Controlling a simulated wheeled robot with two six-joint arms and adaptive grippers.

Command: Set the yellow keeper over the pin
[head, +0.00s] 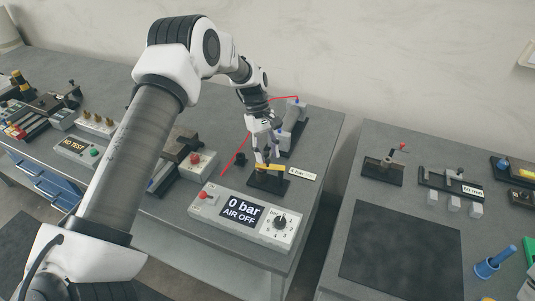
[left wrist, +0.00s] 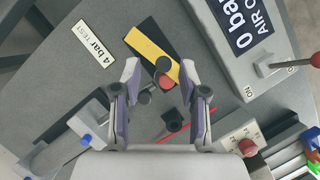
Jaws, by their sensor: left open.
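The yellow keeper (head: 270,167) is a flat bar on a small black stand (head: 268,184) behind the air box. In the left wrist view the keeper (left wrist: 150,46) lies diagonally on the black base (left wrist: 151,27). My left gripper (head: 267,159) is over the stand, its fingers pointing down. In the left wrist view the gripper (left wrist: 159,74) is open, with the near end of the keeper between its fingertips; I cannot tell contact. A round reddish knob (left wrist: 166,82) and grey round parts sit by that end. I cannot tell which is the pin. My right gripper is not in view.
The air box (head: 245,217) reads "0 bar, AIR OFF" and stands in front of the stand. A "4 bar" label (head: 303,174) lies right of it. A grey cylinder fixture (head: 293,127) with a red line is behind. A second table (head: 400,240) stands across a gap.

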